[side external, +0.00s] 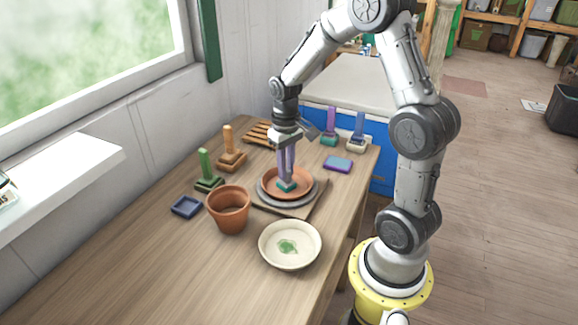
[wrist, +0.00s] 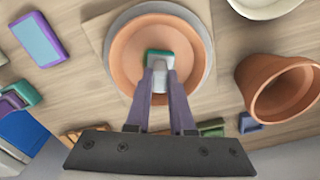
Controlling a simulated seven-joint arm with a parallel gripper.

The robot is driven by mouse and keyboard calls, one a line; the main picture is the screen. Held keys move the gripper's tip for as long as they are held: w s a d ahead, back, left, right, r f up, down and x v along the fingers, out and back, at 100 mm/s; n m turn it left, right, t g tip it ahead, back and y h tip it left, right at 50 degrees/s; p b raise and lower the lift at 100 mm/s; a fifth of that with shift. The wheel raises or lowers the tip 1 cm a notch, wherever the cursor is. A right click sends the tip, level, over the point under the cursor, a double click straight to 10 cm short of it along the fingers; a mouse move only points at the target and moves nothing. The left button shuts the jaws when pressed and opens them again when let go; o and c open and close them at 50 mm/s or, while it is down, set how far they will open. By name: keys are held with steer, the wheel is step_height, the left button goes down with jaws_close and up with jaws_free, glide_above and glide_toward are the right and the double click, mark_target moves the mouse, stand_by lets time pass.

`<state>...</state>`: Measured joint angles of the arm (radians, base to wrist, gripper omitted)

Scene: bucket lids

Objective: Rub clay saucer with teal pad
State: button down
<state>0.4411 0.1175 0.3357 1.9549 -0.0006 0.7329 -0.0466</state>
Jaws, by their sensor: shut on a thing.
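The clay saucer (side external: 303,181) sits on a grey round stand (side external: 265,190) on a wooden board. It also shows in the wrist view (wrist: 124,59). The teal pad (side external: 286,187) is inside the saucer, near its middle, and looks to be at the saucer's floor; contact cannot be told for certain. In the wrist view the teal pad (wrist: 158,53) shows at the fingertips, with a pale part above it. My gripper (side external: 287,174) points down over the saucer, shut on the teal pad's tool. The gripper's fingers hide part of the tool.
A terracotta pot (side external: 228,210) and a cream bowl (side external: 290,258) with a green patch stand nearby. Green (side external: 206,170) and orange (side external: 230,150) handled tools stand at the left, purple ones (side external: 331,127) behind. The table's near left is clear.

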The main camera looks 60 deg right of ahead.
steer(key=shift+w+a, duration=0.1)
steer(key=shift+a, duration=0.15)
steer(key=shift+s+d, duration=0.35)
steer(key=shift+d, duration=0.45)
steer(key=shift+a, duration=0.1)
steer(key=shift+w+a, duration=0.35)
steer(key=shift+a, duration=0.35)
